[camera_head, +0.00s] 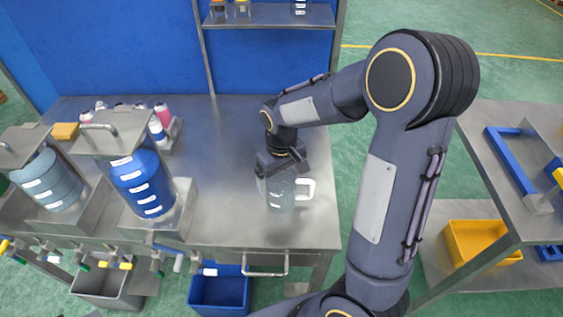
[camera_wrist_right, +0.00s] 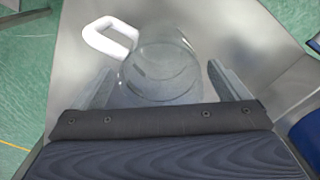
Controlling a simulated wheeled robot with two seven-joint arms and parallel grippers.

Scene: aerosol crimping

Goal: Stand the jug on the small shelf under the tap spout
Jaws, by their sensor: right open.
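The clear jug (camera_head: 282,194) with a white handle (camera_head: 306,189) stands upright on the steel table near its front right corner. It also shows in the right wrist view (camera_wrist_right: 163,68), with its handle at the upper left. My right gripper (camera_head: 284,176) is open over the jug, with one finger on each side of it. I cannot tell whether the fingers touch the jug. Several taps (camera_head: 124,265) line the table's front edge at the left. I cannot clearly pick out the small shelf under the spout. My left gripper is not in view.
A blue container (camera_head: 143,185) and a grey-blue container (camera_head: 48,182) stand in steel frames at the left. Small bottles (camera_head: 162,114) stand behind them. A steel bin (camera_head: 105,288) and a blue bin (camera_head: 218,290) are below the front edge. The table middle is clear.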

